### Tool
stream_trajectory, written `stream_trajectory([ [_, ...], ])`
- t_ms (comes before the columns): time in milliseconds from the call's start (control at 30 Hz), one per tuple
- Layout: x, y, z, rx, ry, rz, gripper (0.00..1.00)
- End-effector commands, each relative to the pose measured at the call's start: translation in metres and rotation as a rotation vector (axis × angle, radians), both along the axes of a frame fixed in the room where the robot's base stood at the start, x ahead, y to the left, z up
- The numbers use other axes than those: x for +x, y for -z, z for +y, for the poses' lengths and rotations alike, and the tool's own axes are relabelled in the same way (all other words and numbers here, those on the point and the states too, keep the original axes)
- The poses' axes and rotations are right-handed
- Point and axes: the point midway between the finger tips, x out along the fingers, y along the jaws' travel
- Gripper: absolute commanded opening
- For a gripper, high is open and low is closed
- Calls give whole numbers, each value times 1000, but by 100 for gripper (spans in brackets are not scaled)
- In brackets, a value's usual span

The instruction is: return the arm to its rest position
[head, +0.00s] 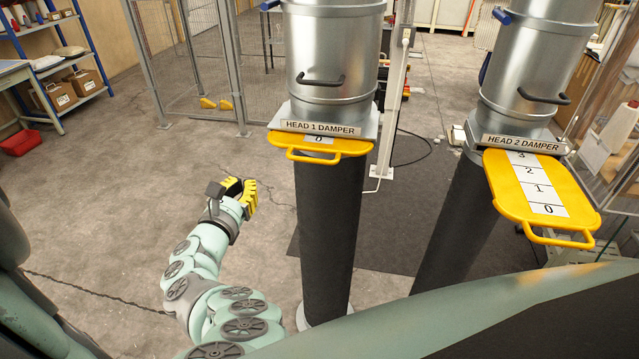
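My arm (195,270) reaches up from the bottom of the head view, left of the dark duct under head 1. My gripper (245,195) has yellow fingers and sits at the arm's end, in front of bare floor. It is apart from the dampers, and I see nothing held in it. The fingers are small and seen at an angle, so their opening is unclear. The head 1 damper plate (319,147) is yellow and pushed in, with only 0 showing. The head 2 damper plate (508,192) is pulled out, with 0 to 3 showing.
Two metal cylinders (333,50) (535,60) stand on dark ducts (330,235) at the centre and right. A mesh fence (215,50) is behind. Shelves with boxes (85,82) and a red bin (20,143) are at left. The floor left of my gripper is clear.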

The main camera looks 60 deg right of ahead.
Motion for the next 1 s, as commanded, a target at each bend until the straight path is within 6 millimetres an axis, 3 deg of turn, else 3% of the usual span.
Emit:
stream_trajectory([
  [400, -1, 3, 6, 14, -5, -3, 0],
  [467, 2, 10, 10, 47, -24, -8, 0],
  [567, 14, 38, 26, 175, -99, -34, 0],
  [667, 33, 78, 61, 394, -216, -93, 0],
  [800, 62, 121, 136, 763, -396, -223, 0],
  [900, 79, 132, 195, 1028, -514, -339, 0],
  [1000, 94, 125, 254, 1288, -627, -472, 0],
])
